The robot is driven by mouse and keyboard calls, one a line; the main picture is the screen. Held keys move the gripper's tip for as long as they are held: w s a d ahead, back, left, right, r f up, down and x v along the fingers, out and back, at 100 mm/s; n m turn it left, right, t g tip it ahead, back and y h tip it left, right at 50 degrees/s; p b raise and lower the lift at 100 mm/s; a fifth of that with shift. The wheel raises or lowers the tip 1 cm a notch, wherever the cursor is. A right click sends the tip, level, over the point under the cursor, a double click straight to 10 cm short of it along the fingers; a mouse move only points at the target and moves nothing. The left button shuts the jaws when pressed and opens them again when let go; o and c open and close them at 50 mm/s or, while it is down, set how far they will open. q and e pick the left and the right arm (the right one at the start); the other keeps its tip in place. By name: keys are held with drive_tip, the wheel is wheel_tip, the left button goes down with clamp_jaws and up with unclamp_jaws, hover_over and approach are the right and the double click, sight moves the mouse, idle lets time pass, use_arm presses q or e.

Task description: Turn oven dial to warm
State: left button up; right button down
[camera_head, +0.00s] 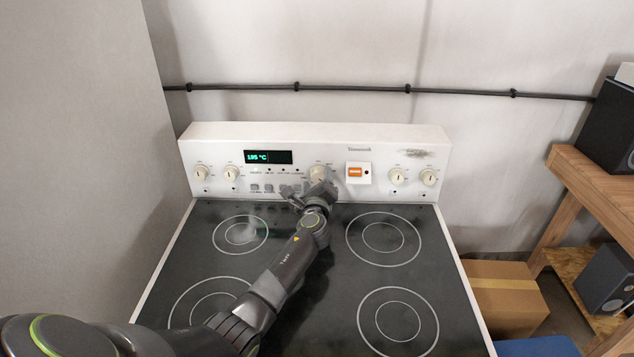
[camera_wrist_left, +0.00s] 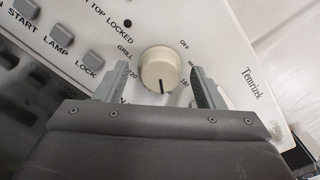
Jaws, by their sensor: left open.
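The oven dial (camera_head: 319,173) is a round cream knob at the middle of the stove's white back panel (camera_head: 225,135). In the left wrist view the dial (camera_wrist_left: 159,65) shows a dark pointer line at its lower edge, aimed down in the picture. OFF is printed at its upper right and GRILL at its upper left; a "warm" label cannot be made out. My left gripper (camera_head: 316,188) is open in front of the dial. In the wrist view its fingers (camera_wrist_left: 159,83) stand on either side of the dial, with gaps visible. My right gripper is not in view.
A green display (camera_head: 268,157) reads 195 °C. An orange switch (camera_head: 355,172) sits right of the dial, small buttons (camera_head: 268,188) to its left, and other knobs (camera_head: 397,176) at both ends. The dark cooktop (camera_head: 335,270) below is bare.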

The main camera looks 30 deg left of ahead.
use_arm(q)
drive_tip(key=shift+s+d, duration=0.25)
drive_tip(key=shift+s, duration=0.2)
drive_tip(key=v, duration=1.6)
drive_tip(key=shift+s, duration=0.2)
drive_tip(key=shift+d, duration=0.1)
